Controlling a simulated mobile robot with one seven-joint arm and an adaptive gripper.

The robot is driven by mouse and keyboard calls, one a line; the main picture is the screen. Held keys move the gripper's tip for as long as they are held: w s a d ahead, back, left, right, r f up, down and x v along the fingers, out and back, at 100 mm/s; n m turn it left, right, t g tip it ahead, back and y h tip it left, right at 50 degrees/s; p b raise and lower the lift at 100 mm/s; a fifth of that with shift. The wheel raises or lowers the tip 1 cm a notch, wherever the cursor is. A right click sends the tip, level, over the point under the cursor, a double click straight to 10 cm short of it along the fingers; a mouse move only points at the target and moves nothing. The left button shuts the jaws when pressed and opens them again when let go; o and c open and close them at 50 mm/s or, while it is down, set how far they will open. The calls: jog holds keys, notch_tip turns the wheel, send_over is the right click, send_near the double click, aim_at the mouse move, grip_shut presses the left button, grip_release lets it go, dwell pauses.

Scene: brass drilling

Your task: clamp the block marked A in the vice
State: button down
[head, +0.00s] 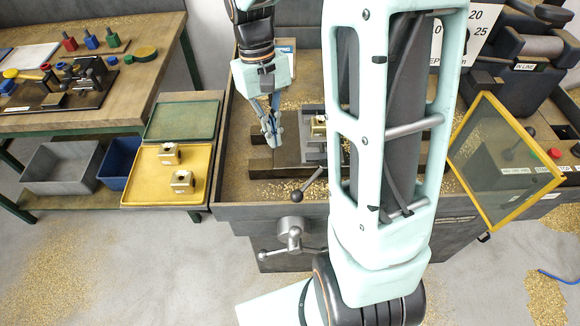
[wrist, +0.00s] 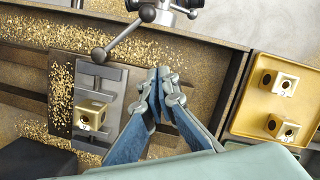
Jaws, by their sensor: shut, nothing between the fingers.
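My gripper (head: 272,142) hangs over the machine table with its fingers shut and empty; in the wrist view its fingertips (wrist: 161,76) show beside the vice. The grey vice (head: 313,152) is right of my gripper in the head view, partly hidden by my arm. It also shows in the wrist view (wrist: 112,88). A brass block (head: 319,121) sits at the vice, also in the wrist view (wrist: 94,109); its mark is too small to read. The vice lever (head: 311,181) has a dark ball end. Two more brass blocks, one (head: 168,154) behind the other (head: 182,182), sit apart on the yellow tray.
The yellow tray (head: 143,190) stands left of the machine table, with an empty green tray (head: 183,119) behind it. Brass chips lie around the vice. A handwheel (head: 291,234) sticks out in front. A yellow-framed guard (head: 505,155) stands at the right.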

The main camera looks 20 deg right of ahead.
aim_at(311, 180)
jog(key=shift+s+d+f, duration=0.15)
jog(key=shift+d+f, duration=0.05)
jog(key=shift+d, duration=0.1)
jog(key=s+f, duration=0.6)
jog(key=f, duration=0.3)
jog(key=shift+s+d+p, duration=0.2)
jog(key=shift+d+p, duration=0.2)
jog(key=shift+d, duration=0.05)
